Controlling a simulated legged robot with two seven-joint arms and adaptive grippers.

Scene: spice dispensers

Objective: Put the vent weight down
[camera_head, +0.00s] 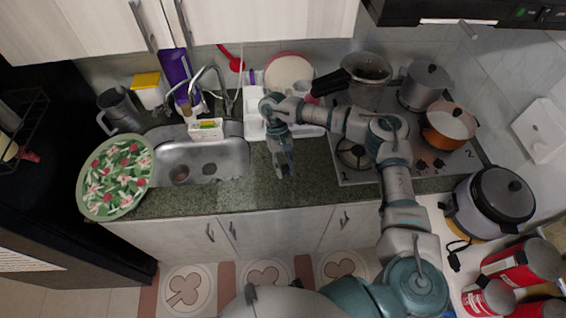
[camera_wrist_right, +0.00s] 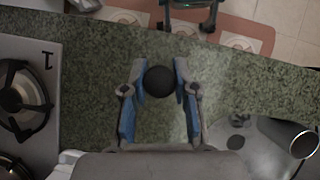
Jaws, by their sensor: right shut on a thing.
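The vent weight (camera_wrist_right: 159,81) shows in the right wrist view as a small round black piece between the fingertips of my right gripper (camera_wrist_right: 160,72). The fingers are shut on it, over the green speckled countertop (camera_wrist_right: 90,110). In the head view my right gripper (camera_head: 283,170) points down over the counter between the sink and the stove. The vent weight cannot be made out in that view, and I cannot tell how high it is above the counter. My left gripper is not clearly seen in either view.
The sink (camera_head: 220,160) lies left of my right gripper. The stove (camera_head: 430,172), with pots on it, lies right. A floral plate (camera_head: 117,177) overhangs the counter at left. A rice cooker (camera_head: 493,198) and red cans (camera_head: 520,262) stand at right. Counter around the gripper is clear.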

